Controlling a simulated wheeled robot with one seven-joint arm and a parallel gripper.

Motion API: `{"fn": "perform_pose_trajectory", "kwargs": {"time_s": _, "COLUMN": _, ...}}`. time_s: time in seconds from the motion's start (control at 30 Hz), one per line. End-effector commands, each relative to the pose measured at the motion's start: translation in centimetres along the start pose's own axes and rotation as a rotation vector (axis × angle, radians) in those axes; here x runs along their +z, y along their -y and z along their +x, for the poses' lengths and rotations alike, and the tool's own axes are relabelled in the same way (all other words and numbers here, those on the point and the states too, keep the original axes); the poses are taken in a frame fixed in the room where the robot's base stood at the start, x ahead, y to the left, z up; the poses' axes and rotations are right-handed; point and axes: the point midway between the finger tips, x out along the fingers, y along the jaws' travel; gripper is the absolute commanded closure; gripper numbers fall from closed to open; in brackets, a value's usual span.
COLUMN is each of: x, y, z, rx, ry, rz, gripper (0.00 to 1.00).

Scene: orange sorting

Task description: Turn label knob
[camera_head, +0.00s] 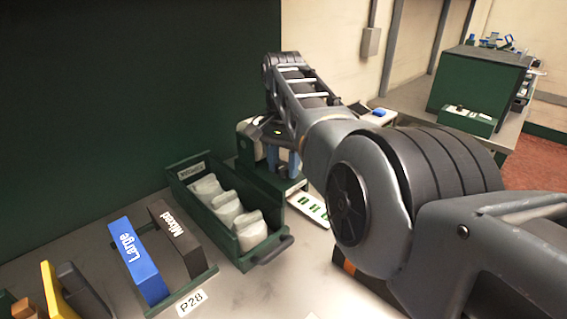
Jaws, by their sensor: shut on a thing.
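The label machine (247,143) stands at the back of the bench, with a pale body on a dark green base. My arm reaches over from the right and comes down onto it. My gripper (281,163), with blue-grey fingers pointing down, is at the machine and shut on the label knob. The knob itself is mostly hidden by the fingers and my wrist. A white label sheet (311,209) with green marks lies at the machine's front right.
A green drawer (215,239) holding several pale lumpy packs sits left of the machine. A blue "Large" block (138,262) and dark "Mixed" block (180,240) stand in a rack near a "P28" tag (190,303). A green wall rises behind. Another bench (405,105) is at back right.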

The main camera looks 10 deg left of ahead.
Motion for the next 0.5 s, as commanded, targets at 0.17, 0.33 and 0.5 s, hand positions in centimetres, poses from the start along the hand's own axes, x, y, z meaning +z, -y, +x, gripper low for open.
{"fn": "perform_pose_trajectory", "kwargs": {"time_s": 0.17, "x": -0.04, "y": 0.05, "z": -0.13, "rx": -0.002, "ry": -0.002, "rz": -0.001, "gripper": 0.54}}
{"fn": "perform_pose_trajectory", "kwargs": {"time_s": 0.33, "x": -0.02, "y": 0.04, "z": -0.09, "rx": -0.001, "ry": -0.001, "rz": -0.002, "gripper": 0.38}}
{"fn": "perform_pose_trajectory", "kwargs": {"time_s": 0.5, "x": -0.01, "y": 0.02, "z": -0.05, "rx": -0.001, "ry": -0.001, "rz": -0.002, "gripper": 0.3}}
